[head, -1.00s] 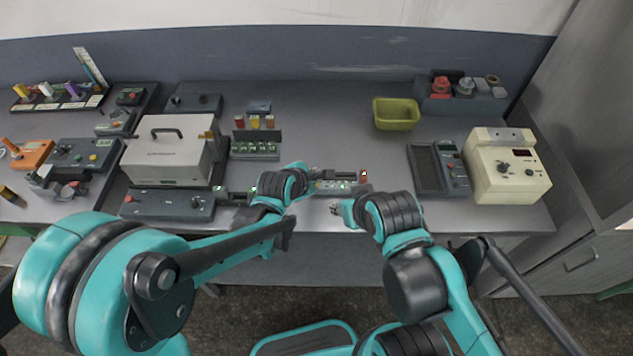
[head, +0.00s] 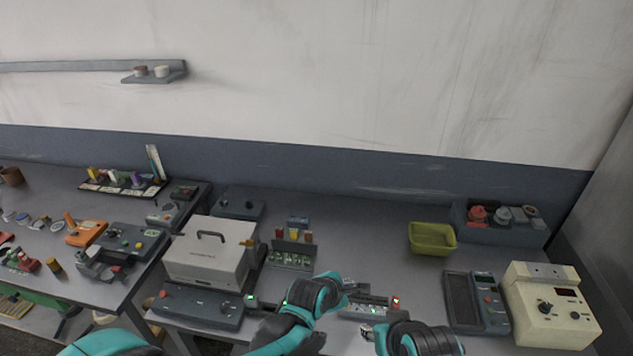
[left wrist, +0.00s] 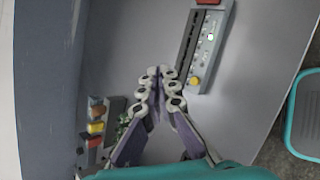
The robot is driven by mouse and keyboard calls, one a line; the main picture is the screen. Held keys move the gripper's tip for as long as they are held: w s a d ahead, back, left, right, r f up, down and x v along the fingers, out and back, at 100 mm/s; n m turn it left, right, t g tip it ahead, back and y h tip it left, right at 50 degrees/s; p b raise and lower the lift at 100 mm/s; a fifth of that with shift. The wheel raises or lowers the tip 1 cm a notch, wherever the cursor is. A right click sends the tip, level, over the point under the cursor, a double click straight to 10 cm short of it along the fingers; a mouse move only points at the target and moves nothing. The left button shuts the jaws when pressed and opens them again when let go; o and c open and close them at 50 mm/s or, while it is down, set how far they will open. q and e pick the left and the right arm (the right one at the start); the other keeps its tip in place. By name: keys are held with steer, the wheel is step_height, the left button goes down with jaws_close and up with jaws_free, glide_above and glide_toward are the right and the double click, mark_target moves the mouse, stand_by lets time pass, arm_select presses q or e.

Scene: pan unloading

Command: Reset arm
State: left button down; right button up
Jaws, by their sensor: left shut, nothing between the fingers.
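My left gripper (head: 350,284) is over the middle of the bench, just behind a small grey device with lit indicators (head: 366,307). In the left wrist view its fingertips (left wrist: 162,74) meet and hold nothing. The slotted device (left wrist: 203,45) shows there beyond the fingertips, apart from them. My right gripper (head: 369,331) is at the bench's front, below that device. It is small and partly hidden by its own wrist, so its jaw state is unclear.
A grey box (head: 211,253) and a small bottle rack (head: 291,252) stand left of the grippers. A green bin (head: 432,239), a dark handheld meter (head: 474,302) and a cream instrument (head: 549,305) stand right. Bare bench lies behind the grippers.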

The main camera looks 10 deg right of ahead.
arm_select(q)
steer(key=s+a+r+m+y+b, duration=0.25)
steer(key=a+m, duration=0.25)
steer(key=a, duration=0.5)
steer(key=s+a+r+m+y+b, duration=0.1)
steer(key=s+a+m+b, duration=0.2)
steer(key=a, duration=0.7)
steer(key=s+a+f+m+y+b, duration=0.2)
steer(key=s+a+f+m, duration=0.1)
steer(key=s+a+m, duration=0.7)
steer(key=shift+s+a+f+m, duration=0.25)
steer(key=shift+s+a+m, duration=0.2)
steer(key=shift+a, duration=0.75)
